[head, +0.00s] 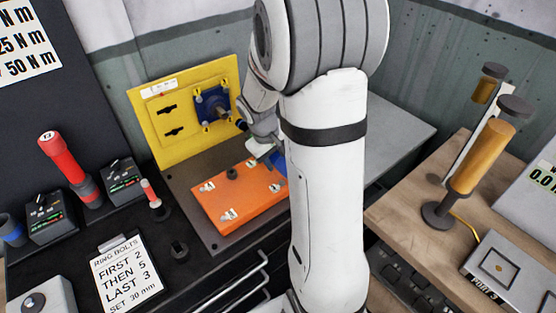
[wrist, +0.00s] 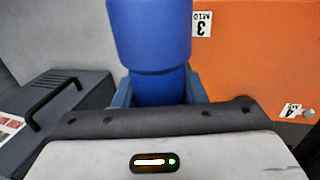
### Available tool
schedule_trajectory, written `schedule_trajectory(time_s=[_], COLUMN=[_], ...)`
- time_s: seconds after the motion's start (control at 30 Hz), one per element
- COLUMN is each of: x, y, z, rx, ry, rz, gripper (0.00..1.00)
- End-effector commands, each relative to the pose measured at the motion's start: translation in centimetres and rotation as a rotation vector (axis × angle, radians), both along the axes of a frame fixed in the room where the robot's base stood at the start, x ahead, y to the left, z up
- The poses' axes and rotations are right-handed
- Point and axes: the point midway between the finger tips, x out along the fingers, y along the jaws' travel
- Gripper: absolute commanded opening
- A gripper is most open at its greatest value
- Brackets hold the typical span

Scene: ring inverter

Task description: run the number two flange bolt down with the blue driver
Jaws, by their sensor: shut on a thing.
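My gripper (wrist: 160,92) is shut on the blue driver (wrist: 150,40), whose thick blue body stands between the two fingers in the wrist view. The driver's working tip is out of sight. In the head view my gripper (head: 262,148) is largely hidden behind my white arm, beside the orange block (head: 238,205). The orange block (wrist: 255,55) also shows in the wrist view, right of the driver, with labels 3 and 4. A dark round bolt-like piece (head: 232,173) stands on its top. I cannot make out which bolt is number two.
An upright yellow panel (head: 160,125) with a blue square flange (head: 211,104) stands behind the block. A red driver (head: 66,165) and a note (head: 125,272) listing ring bolts are at left. A wooden bench (head: 400,207) with an amber cylinder (head: 482,155) is at right.

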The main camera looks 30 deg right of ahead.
Motion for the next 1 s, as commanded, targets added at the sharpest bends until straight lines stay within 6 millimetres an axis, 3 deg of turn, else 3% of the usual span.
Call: schedule_trajectory(time_s=[0.57, 1.0], x=[5.0, 4.9], y=[1.0, 1.0], z=[0.1, 0.2], rx=[0.000, 0.000], ry=[-0.003, -0.003], rz=[0.002, 0.002], gripper=[0.08, 0.08])
